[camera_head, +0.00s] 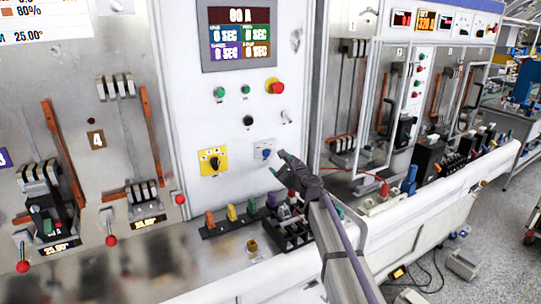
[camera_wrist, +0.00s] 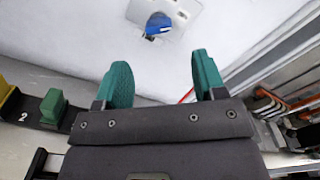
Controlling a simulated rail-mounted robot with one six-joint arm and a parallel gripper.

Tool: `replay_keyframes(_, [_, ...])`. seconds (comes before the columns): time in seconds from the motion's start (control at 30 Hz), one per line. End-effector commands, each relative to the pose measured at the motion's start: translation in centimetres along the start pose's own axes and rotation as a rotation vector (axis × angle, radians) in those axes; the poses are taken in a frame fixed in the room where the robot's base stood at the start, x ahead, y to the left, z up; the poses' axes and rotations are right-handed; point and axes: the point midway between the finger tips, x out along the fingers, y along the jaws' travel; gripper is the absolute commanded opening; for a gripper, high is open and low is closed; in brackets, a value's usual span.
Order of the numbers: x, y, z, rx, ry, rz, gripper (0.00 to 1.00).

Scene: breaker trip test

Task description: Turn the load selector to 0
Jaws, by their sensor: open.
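A blue rotary knob (camera_head: 266,153) sits on a small light plate on the white panel. In the wrist view the blue knob (camera_wrist: 158,24) is ahead of the fingers, near the top edge. A black rotary knob (camera_head: 214,163) sits on a yellow plate to its left. Labels are too small to read, so I cannot tell which knob is the load selector. My gripper (camera_head: 277,161) is open and empty, just right of and below the blue knob. In the wrist view, my gripper's green fingertips (camera_wrist: 161,75) stand apart, with a gap between them and the knob.
A display (camera_head: 240,38), green buttons and a red emergency button (camera_head: 276,87) are higher on the panel. Coloured plugs (camera_head: 231,212) and a black terminal block (camera_head: 287,230) are below, near my arm. A glazed metal frame (camera_head: 365,110) stands right of the panel.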

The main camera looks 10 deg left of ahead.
Motion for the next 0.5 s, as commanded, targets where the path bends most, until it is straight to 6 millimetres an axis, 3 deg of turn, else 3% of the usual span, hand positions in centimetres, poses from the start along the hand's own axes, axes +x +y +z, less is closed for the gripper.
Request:
replay_keyframes(0.3, [7.5,0.0,-0.1,-0.002,-0.003,0.002,0.64])
replay_keyframes(0.5, [8.8,0.1,0.1,-0.002,-0.003,0.002,0.64])
